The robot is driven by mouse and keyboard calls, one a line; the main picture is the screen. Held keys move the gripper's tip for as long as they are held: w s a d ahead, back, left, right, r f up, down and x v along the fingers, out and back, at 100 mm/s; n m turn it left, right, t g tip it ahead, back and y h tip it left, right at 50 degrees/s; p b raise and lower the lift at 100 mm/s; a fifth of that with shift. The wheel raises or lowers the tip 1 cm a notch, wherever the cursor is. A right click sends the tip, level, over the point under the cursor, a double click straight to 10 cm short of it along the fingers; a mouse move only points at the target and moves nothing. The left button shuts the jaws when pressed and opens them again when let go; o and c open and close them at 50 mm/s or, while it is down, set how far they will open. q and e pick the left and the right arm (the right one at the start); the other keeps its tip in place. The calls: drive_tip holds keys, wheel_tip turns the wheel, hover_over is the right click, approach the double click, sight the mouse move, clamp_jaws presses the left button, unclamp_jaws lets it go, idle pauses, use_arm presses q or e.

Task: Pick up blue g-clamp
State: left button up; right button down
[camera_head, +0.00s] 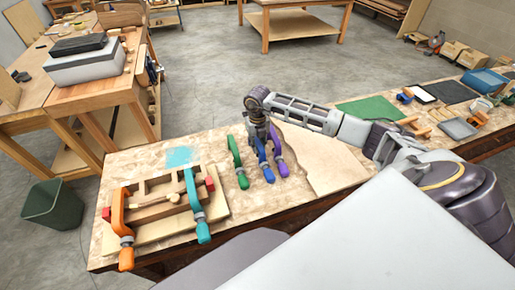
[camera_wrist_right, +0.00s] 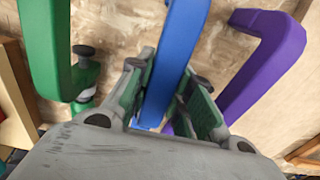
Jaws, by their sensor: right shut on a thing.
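The blue g-clamp (camera_head: 263,158) lies on the workbench between a green g-clamp (camera_head: 238,163) and a purple g-clamp (camera_head: 277,152). My right gripper (camera_head: 259,132) reaches down onto it from above. In the right wrist view, the blue g-clamp's bar (camera_wrist_right: 170,65) runs between the two fingers of the right gripper (camera_wrist_right: 164,100), which are shut on it. The green g-clamp (camera_wrist_right: 48,50) is to the left there and the purple one (camera_wrist_right: 265,60) to the right, both apart from the fingers. My left gripper is not in view.
An orange g-clamp (camera_head: 118,215) and a teal g-clamp (camera_head: 192,195) hold a wooden form at the bench's left. A pale wooden sheet (camera_head: 325,165) lies right of the clamps. A green mat (camera_head: 370,109) and small tools lie farther right. A dark bin (camera_head: 54,204) stands on the floor.

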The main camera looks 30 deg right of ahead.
drive_tip(key=shift+r, duration=0.15)
drive_tip(key=shift+r+p, duration=0.15)
drive_tip(key=shift+p, duration=0.15)
wheel_tip(320, 180, up, 10)
drive_tip(key=shift+b, duration=0.85)
wheel_tip(320, 180, up, 6)
drive_tip(key=p, duration=0.3)
idle(0.7)
drive_tip(key=shift+w+r, duration=0.25)
drive_tip(key=shift+r, duration=0.1)
idle(1.2)
